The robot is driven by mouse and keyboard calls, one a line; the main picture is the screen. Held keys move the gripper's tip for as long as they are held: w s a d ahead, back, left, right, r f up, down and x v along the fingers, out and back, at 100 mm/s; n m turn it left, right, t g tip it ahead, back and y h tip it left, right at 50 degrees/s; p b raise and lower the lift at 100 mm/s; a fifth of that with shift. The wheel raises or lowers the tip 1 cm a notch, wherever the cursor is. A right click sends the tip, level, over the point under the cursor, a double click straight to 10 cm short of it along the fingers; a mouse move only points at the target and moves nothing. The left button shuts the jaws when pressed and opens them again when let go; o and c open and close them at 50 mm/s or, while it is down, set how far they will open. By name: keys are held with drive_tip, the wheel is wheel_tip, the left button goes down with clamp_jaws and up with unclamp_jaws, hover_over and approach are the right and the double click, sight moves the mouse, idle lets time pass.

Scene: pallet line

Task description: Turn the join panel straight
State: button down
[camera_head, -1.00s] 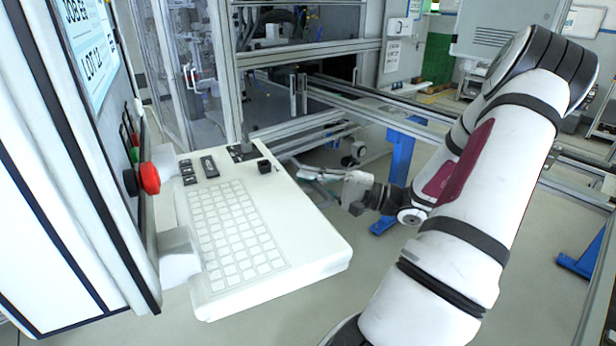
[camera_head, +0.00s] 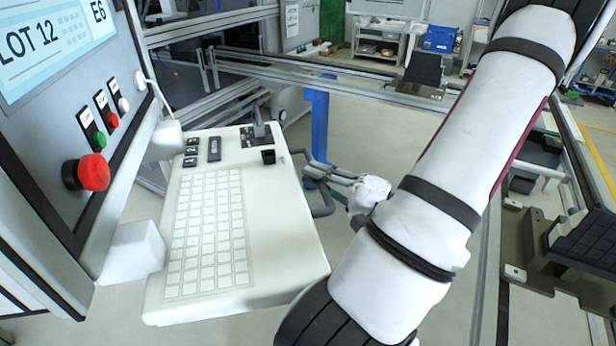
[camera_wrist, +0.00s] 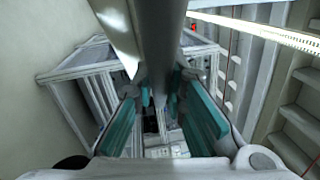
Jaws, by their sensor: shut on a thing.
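The join panel (camera_head: 290,250) is a white console with a keypad, buttons and a small lever. It juts out on a bracket from a white cabinet, and its long sides run slightly tilted in the head view. A dark curved handle (camera_head: 327,207) sits on its right side. My gripper (camera_head: 318,175) is at this handle, and its tips are small and partly hidden there. In the wrist view a thick grey bar (camera_wrist: 157,35) passes between the teal finger pads of my gripper (camera_wrist: 162,105), which is shut on it. The panel's keypad is not clear in the wrist view.
The cabinet (camera_head: 60,160) at left carries a red stop button (camera_head: 93,172) and a label screen. A blue post (camera_head: 317,120) and metal rails (camera_head: 380,90) stand behind. Dark fixtures (camera_head: 575,250) are at right. Open floor shows beyond my arm.

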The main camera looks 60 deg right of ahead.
drive_tip(key=shift+s+a+h, duration=0.3)
drive_tip(key=shift+s+a, duration=0.05)
drive_tip(key=shift+f, duration=0.1)
drive_tip(key=c, duration=1.6)
unclamp_jaws()
drive_tip(key=s+f, duration=0.1)
drive_tip(key=s, duration=1.1)
drive_tip(key=shift+d+f, duration=0.15)
drive_tip(key=shift+f, duration=0.15)
drive_tip(key=shift+w, duration=0.1)
